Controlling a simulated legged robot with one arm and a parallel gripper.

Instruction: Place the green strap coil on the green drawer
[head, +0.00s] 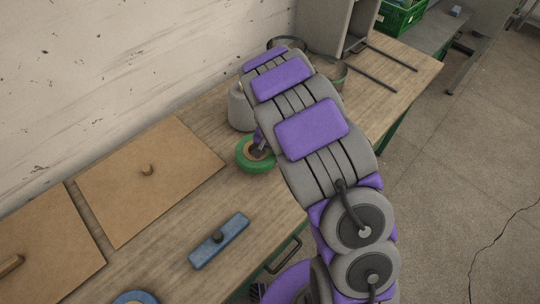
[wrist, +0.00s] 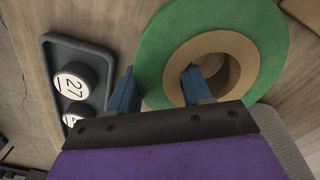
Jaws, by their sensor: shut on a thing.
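The green strap coil (head: 257,165) is a flat green ring with a tan cardboard core, over the wooden bench just beyond its middle. It also shows large in the wrist view (wrist: 160,60). My gripper (wrist: 160,88) is shut on its ring, with one blue finger inside the core and the other outside the left edge. In the head view my gripper (head: 259,147) is partly hidden by my arm. Whether the coil touches the bench is unclear. A dark drawer handle (head: 284,255) shows at the bench's front; I cannot clearly make out a green drawer.
A grey rounded object (head: 239,108) stands behind the coil. A dark tray with round numbered pieces (wrist: 60,50) is left of the coil. A green crate (head: 400,17) is far off.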

